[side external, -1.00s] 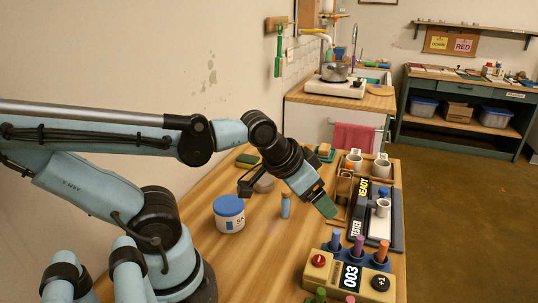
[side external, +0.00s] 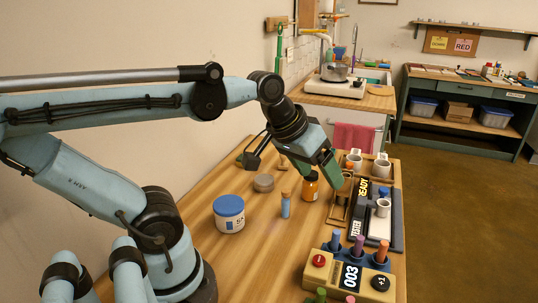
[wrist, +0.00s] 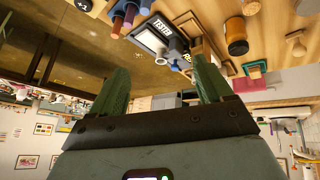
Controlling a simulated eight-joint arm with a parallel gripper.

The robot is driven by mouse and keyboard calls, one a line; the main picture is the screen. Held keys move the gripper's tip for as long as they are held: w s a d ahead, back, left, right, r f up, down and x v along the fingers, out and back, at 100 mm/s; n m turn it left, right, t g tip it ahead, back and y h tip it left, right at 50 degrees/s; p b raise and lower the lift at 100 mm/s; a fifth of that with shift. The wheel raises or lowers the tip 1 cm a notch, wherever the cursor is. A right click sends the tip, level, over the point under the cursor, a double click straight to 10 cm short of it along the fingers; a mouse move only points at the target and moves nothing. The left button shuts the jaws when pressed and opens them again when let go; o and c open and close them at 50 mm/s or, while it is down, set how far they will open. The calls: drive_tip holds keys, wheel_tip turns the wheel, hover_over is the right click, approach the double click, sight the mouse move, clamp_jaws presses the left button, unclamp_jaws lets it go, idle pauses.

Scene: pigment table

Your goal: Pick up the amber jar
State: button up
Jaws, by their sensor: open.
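The amber jar (side external: 310,186), orange with a dark lid, stands upright on the wooden table (side external: 262,250). It also shows at the upper right of the wrist view (wrist: 237,40), outside the span of the fingers. My gripper (side external: 333,172) has green fingers and is beside the jar, just to its right in the side view. In the wrist view my gripper (wrist: 163,78) is open, with nothing between its fingers. The side view does not clearly show how far apart the gripper and jar are.
A blue-lidded tub (side external: 229,214) and a small blue bottle (side external: 285,205) stand in front of the jar. A tan disc-shaped container (side external: 264,183) is to its left. White mugs (side external: 382,166), a tester board (side external: 364,225) and a button box (side external: 350,275) crowd the right side.

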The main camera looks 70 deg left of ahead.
drive_tip(key=w+a+n+t+h, duration=0.2)
drive_tip(key=a+n+h, duration=0.2)
drive_tip(key=a+n, duration=0.8)
drive_tip(key=w+a+n+t+h, duration=0.15)
drive_tip(key=a+n+h, duration=0.25)
drive_tip(key=a+n, duration=0.8)
approach(316, 190)
drive_tip(key=a, duration=0.2)
drive_tip(key=shift+s+a+n+h, duration=0.3)
drive_tip(key=shift+s+h, duration=0.05)
drive_tip(key=shift+h, duration=0.05)
drive_tip(key=shift+d+f, duration=0.1)
drive_tip(key=shift+f, duration=0.15)
drive_tip(key=x, duration=1.2)
drive_tip(key=shift+w, duration=0.15)
